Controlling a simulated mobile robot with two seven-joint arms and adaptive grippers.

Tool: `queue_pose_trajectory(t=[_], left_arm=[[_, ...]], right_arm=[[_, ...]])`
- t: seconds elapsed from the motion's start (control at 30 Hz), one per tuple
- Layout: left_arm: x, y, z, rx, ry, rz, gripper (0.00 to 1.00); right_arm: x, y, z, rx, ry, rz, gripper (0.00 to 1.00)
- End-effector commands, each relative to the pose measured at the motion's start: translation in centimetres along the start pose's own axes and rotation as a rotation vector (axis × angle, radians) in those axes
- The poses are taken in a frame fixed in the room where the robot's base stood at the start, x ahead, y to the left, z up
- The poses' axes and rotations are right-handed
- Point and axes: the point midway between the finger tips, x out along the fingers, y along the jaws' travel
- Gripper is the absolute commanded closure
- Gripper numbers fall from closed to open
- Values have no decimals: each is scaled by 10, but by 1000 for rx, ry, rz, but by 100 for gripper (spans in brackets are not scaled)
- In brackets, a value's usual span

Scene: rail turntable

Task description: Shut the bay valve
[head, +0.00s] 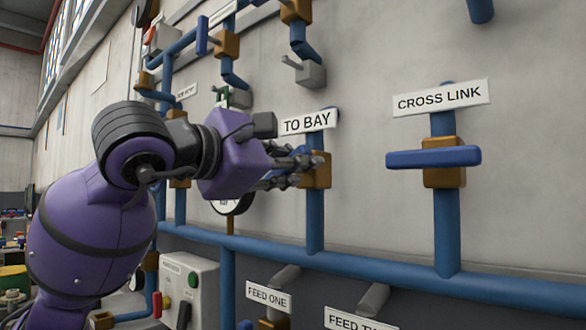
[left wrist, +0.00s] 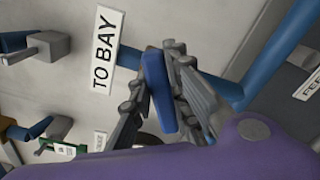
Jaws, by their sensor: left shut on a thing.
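The bay valve has a brass body (head: 318,170) on a vertical blue pipe (head: 315,222), under a white TO BAY label (head: 309,121). Its blue lever (left wrist: 158,90) sits between the fingers of my left gripper (head: 290,168). The left gripper is shut on this lever, with fingers on both sides of it in the left wrist view (left wrist: 162,95). The lever appears to lie across the pipe rather than along it. In the head view the fingers hide most of the lever. The TO BAY label also shows in the left wrist view (left wrist: 104,50). My right gripper is not in view.
To the right, a CROSS LINK valve (head: 443,177) has its blue lever crosswise. A horizontal blue pipe (head: 385,272) runs below. A grey control box (head: 190,285) stands lower left. More valves (head: 226,44) and pipes crowd the wall above my arm.

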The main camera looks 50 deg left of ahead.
Motion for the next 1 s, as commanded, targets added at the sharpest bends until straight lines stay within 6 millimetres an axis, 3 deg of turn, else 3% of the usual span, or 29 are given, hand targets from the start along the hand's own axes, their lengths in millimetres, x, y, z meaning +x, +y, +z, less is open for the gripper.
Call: queue_pose_trajectory(t=[0.5, 1.0], left_arm=[[0, -8, -2, 422, 0, -2, 100], [0, -9, -3, 563, 1, -2, 100]], right_arm=[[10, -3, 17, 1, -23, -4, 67], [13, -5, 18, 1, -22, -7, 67]])
